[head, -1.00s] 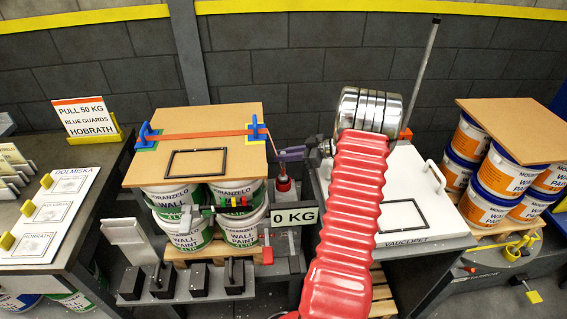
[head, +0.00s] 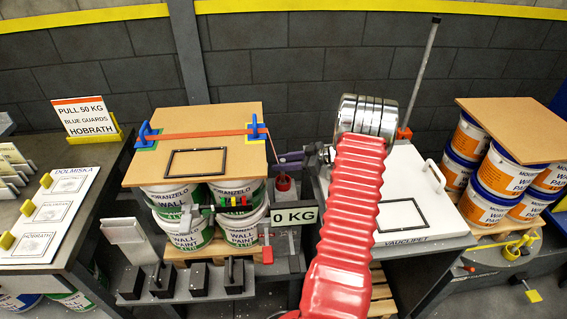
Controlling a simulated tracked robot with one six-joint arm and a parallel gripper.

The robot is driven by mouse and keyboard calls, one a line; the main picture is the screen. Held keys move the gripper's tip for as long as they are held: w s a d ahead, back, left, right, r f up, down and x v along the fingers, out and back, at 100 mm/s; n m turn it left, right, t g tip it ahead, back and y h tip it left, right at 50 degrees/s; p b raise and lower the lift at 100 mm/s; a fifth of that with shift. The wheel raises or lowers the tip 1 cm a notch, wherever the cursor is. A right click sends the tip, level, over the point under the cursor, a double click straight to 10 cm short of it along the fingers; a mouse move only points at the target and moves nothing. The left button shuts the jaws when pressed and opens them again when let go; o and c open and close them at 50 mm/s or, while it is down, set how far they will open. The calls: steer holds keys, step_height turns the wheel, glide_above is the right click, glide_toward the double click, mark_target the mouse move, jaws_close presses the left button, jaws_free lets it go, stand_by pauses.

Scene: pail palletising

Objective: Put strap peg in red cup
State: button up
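The red cup (head: 283,184) stands between the pail stack and the white-topped bench. My gripper (head: 283,159), with purple fingers, is just above the cup, pointing left. A thin strap tail (head: 272,146) hangs from the right blue guard (head: 256,130) down to the fingers. The strap peg at its end is too small and too hidden by the fingers and cup rim to make out clearly. I cannot tell whether the fingers are closed on it. The orange strap (head: 200,134) lies across the brown board (head: 140,172) between the two blue guards.
The board lies on white paint pails (head: 187,235). A "0 KG" display (head: 295,217) is below the cup. The white bench top (head: 405,170) is right. A sign (head: 84,117) stands left.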

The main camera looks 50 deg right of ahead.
steer(key=shift+r, duration=0.15)
steer(key=v, duration=1.2)
stand_by(0.7)
